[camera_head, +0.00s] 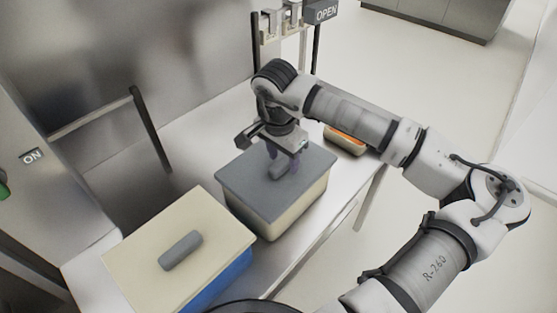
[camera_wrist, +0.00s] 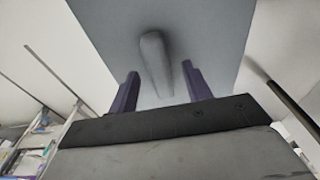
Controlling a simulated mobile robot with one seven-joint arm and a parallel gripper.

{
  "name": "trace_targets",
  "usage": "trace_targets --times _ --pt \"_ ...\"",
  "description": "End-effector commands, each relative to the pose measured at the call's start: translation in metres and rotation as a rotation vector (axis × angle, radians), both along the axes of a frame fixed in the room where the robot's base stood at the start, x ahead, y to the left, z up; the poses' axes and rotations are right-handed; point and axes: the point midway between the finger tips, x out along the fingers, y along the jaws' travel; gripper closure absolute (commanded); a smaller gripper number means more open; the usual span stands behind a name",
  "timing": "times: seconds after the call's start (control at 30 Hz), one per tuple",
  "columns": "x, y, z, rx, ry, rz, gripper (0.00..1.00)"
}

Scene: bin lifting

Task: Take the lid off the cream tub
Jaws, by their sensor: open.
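The cream tub (camera_head: 271,222) stands on the metal counter with a grey lid (camera_head: 248,190) lying flat on it. The lid has a grey bar handle (camera_head: 279,172) at its middle. My gripper (camera_head: 283,164) points down over this handle, with its purple fingers around or just above it. In the wrist view, the open fingers (camera_wrist: 160,88) stand on either side of the handle (camera_wrist: 156,62), with a gap showing on both sides. The grey lid (camera_wrist: 205,28) fills the middle of that view. Whether the fingers touch the lid is unclear.
A blue tub (camera_head: 222,284) with a cream lid (camera_head: 140,250) and grey handle stands at the front left. A small container with orange contents (camera_head: 346,141) sits behind the cream tub. The counter's right edge is close.

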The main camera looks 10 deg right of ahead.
Motion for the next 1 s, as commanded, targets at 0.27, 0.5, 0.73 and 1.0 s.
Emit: trace_targets --times 0.27,0.5,0.73,1.0 --pt "0.0002 -0.0005 -0.0048 -0.001 -0.001 0.000 0.51" --pt "0.0002 -0.0005 -0.0045 -0.001 -0.001 0.000 0.81" --pt "0.0003 -0.0005 -0.0041 -0.001 -0.001 0.000 1.00" --pt "0.0011 -0.0012 0.0040 -0.003 -0.003 -0.002 1.00"
